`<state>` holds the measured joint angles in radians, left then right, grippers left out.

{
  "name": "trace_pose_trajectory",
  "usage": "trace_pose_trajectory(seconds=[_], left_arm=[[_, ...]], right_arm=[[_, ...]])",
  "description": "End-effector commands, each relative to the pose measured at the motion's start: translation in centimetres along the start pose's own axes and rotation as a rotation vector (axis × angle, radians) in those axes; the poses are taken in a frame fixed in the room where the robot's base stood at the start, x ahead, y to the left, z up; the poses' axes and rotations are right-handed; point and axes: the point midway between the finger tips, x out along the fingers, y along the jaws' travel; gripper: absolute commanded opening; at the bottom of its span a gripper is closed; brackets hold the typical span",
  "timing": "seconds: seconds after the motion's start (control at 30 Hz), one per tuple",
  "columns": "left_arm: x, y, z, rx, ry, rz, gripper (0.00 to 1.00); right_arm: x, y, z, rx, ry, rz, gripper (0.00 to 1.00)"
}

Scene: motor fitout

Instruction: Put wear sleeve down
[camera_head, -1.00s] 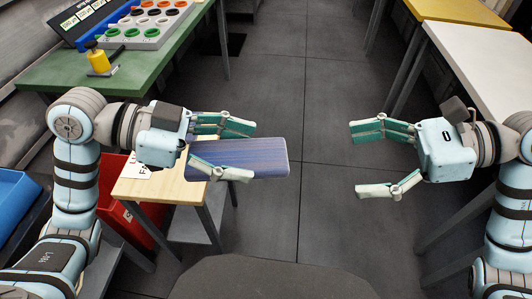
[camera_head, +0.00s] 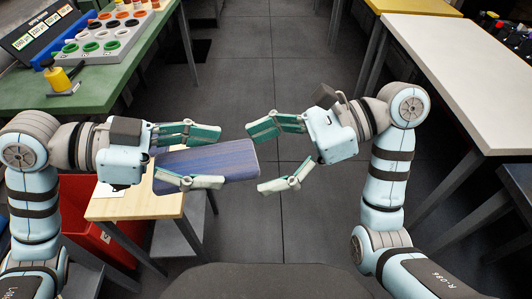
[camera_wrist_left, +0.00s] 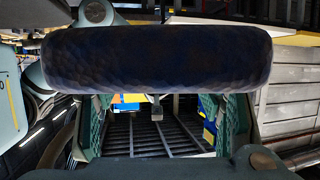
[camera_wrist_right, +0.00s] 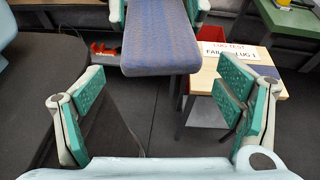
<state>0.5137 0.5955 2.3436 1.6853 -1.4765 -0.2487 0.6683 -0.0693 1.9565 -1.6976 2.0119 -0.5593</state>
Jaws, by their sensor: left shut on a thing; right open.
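The wear sleeve (camera_head: 218,160) is a long blue-purple textured piece. My left gripper (camera_head: 205,158) is shut on its left part and holds it in the air, its free end pointing right. In the left wrist view the sleeve (camera_wrist_left: 160,58) spans the upper picture as a dark rounded bar. My right gripper (camera_head: 278,157) is open and empty, its fingertips close to the sleeve's free end but apart from it. In the right wrist view the sleeve (camera_wrist_right: 158,38) lies ahead, beyond the open right fingers (camera_wrist_right: 158,105).
A small wooden table (camera_head: 130,207) with a paper label stands below the left gripper, a red bin (camera_head: 85,215) beside it. A green bench (camera_head: 110,85) with a tray of coloured rings (camera_head: 105,40) is at back left. A white table (camera_head: 460,70) stands right. The middle floor is clear.

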Motion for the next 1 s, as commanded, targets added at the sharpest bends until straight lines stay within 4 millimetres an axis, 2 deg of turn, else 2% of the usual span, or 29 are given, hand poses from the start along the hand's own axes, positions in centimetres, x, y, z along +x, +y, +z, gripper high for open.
trace_pose_trajectory(seconds=[0.17, 0.5, 0.53, 0.67, 1.0], left_arm=[[-0.01, 0.0, -0.02, 0.0, 0.0, 0.0, 0.32], [-0.02, -0.03, -0.02, 0.0, 0.001, -0.002, 0.32], [-0.02, -0.04, -0.02, 0.0, 0.001, -0.002, 0.65], [-0.02, -0.03, -0.02, 0.0, 0.001, -0.002, 0.85], [-0.12, -0.02, 0.02, 0.0, -0.001, -0.001, 0.85]], right_arm=[[0.0, 0.0, -0.01, 0.0, -0.001, -0.001, 0.86], [-0.01, 0.02, 0.0, -0.001, -0.002, 0.001, 0.33], [-0.01, 0.03, 0.02, -0.001, -0.002, 0.001, 0.33], [-0.02, 0.03, 0.01, -0.002, -0.002, 0.001, 0.33], [-0.03, 0.01, 0.01, -0.001, -0.002, 0.0, 0.33]])
